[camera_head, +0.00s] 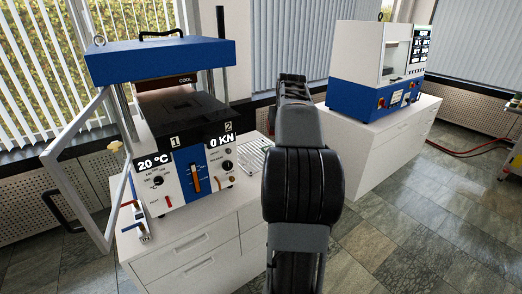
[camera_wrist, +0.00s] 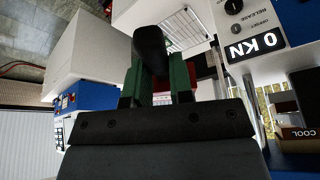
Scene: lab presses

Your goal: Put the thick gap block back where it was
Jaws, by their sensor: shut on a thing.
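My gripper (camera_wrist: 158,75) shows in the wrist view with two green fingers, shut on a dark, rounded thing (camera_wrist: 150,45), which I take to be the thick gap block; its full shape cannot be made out. A bit of red shows behind the fingers. In the head view my own arm hides the gripper and what it holds. The press (camera_head: 185,165) stands on the near white cabinet, showing 20 °C and 0 KN, its dark lower plate under a blue top. A white gridded panel (camera_head: 252,156) lies to its right and also shows beyond the fingers in the wrist view (camera_wrist: 186,30).
The press's white-framed guard (camera_head: 85,150) stands open at the left. A second blue and white machine (camera_head: 375,75) stands on another white cabinet (camera_head: 375,150) at the right. Tiled floor is clear at the lower right.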

